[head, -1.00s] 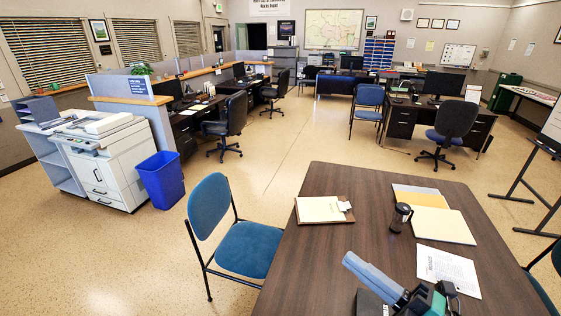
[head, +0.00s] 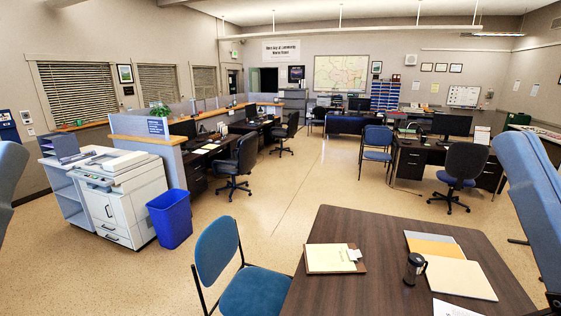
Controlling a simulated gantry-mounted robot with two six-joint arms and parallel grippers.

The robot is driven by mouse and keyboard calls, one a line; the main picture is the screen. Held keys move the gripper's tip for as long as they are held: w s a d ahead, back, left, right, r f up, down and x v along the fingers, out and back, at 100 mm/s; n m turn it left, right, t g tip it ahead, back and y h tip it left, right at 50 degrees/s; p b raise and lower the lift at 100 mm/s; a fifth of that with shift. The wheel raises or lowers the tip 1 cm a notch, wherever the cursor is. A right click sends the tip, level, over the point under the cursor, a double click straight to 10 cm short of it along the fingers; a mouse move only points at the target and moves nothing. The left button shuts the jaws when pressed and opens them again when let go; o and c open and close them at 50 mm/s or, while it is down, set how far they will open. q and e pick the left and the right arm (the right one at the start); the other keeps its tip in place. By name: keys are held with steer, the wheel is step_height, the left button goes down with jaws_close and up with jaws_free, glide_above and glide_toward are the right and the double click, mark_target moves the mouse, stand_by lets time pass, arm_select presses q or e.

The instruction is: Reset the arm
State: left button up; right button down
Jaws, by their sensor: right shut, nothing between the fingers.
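My right arm (head: 535,200) shows as a blue link rising along the right edge of the head view. A small dark part of my right gripper (head: 552,303) shows at its lower end in the bottom right corner; it is shut with nothing in it. My left arm (head: 8,182) shows only as a blue-grey link at the left edge, and its gripper is out of view. Both arms are apart from the objects on the near table.
A blue bin (head: 170,218) stands by the copier (head: 118,195). Open floor lies beyond.

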arm_select(q)
step_height(320, 180, up, 15)
steer(key=p, duration=1.1)
steer(key=shift+p, duration=0.4)
arm_select(e)
step_height(320, 180, up, 15)
arm_select(q)
steer(key=shift+f, duration=0.1)
arm_select(e)
steer(key=shift+w+f, duration=0.1)
